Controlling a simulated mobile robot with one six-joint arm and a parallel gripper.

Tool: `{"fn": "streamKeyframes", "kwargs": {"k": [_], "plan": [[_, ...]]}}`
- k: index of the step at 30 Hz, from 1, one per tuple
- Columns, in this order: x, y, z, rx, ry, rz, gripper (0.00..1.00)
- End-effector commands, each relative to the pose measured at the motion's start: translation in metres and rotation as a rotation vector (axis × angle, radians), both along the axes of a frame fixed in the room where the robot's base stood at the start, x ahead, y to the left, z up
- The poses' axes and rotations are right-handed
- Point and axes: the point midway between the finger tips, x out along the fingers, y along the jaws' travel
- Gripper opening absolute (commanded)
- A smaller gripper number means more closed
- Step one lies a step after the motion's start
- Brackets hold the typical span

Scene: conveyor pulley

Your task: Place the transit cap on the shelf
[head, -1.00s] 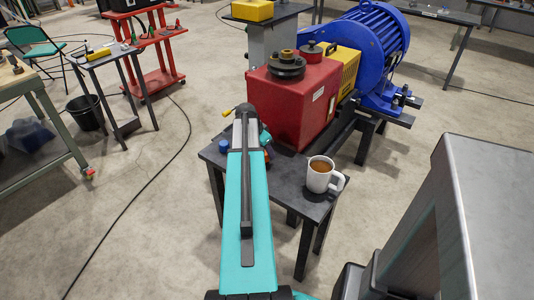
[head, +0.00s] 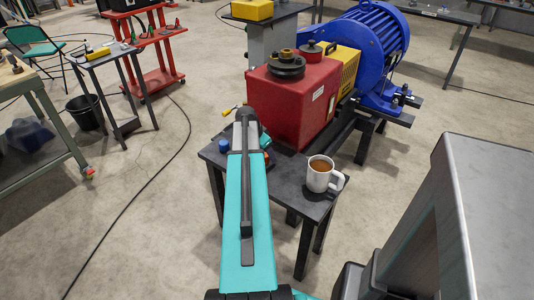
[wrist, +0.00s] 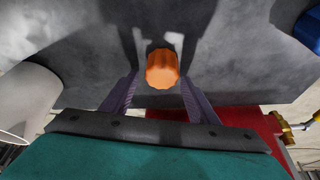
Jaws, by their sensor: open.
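The transit cap, an orange ribbed cap (wrist: 163,68), stands on the dark grey shelf (wrist: 245,62) in the wrist view. My gripper (wrist: 159,82) is open, with its two fingers on either side of the cap. Slim gaps show between the cap and the fingers. In the head view the shelf (head: 287,182) is the small dark table beside the red housing. There my own arm hides the cap and most of my gripper.
A white mug (head: 320,174) stands on the shelf; its side shows at left in the wrist view (wrist: 24,103). A blue object (head: 224,146) is on the shelf's left part. The red housing (head: 295,105) with a pulley (head: 286,64) borders the shelf. Bare shelf lies around the cap.

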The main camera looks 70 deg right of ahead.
Motion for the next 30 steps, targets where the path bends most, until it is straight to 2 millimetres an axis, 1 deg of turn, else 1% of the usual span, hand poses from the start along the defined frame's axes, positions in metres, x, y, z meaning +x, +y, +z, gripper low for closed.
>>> {"fn": "streamKeyframes", "kwargs": {"k": [5,11,27,30], "plan": [[0.001,0.001,0.005,0.000,-0.001,0.000,0.54],[0.004,0.007,0.020,-0.001,0.000,0.000,0.54],[0.018,0.031,0.088,-0.002,-0.002,0.001,0.54],[0.021,0.035,0.097,0.000,0.000,0.001,0.54]]}}
